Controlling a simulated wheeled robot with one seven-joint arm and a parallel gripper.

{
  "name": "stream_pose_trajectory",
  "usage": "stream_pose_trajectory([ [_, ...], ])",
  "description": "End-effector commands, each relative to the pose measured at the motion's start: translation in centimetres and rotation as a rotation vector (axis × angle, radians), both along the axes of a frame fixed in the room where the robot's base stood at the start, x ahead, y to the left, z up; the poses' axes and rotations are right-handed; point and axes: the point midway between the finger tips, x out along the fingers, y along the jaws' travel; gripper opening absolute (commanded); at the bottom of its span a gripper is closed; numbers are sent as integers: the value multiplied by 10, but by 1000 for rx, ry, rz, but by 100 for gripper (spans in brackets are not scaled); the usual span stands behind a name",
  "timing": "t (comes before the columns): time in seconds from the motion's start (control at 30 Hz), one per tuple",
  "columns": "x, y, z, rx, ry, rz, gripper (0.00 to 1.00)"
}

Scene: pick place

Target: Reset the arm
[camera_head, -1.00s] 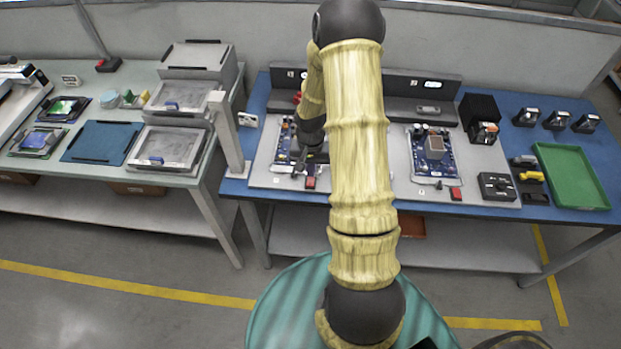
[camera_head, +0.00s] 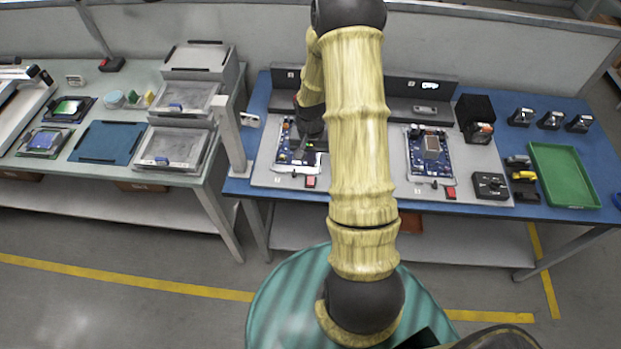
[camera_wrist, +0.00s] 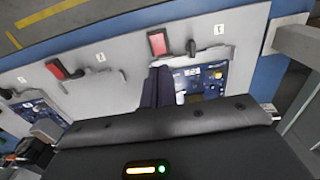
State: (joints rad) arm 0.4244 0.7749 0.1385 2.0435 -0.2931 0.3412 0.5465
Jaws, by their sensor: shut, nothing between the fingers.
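My gripper (camera_head: 299,153) is over the left circuit board (camera_head: 284,158) on the blue workbench (camera_head: 465,212). In the wrist view its dark fingers (camera_wrist: 157,86) are together with nothing between them, in front of the blue board (camera_wrist: 212,80). My arm crosses the middle of the head view and hides part of the bench. Whether the fingertips touch the board cannot be told.
A second board (camera_head: 430,150) with a grey block lies right of my arm. Red buttons (camera_head: 310,182), a black control box (camera_head: 490,185) and a green tray (camera_head: 565,175) are on the bench. A grey post (camera_head: 232,140) stands at its left edge.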

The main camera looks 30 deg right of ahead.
Motion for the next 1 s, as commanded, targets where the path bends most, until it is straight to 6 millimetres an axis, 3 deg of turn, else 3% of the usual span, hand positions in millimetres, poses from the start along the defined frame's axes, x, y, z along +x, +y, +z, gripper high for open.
stream_pose_trajectory([
  [0.47,0,3,5,-3,-5,13,0],
  [0.67,-9,27,45,-25,-35,113,0],
  [1.0,-55,87,131,-63,-124,361,0],
])
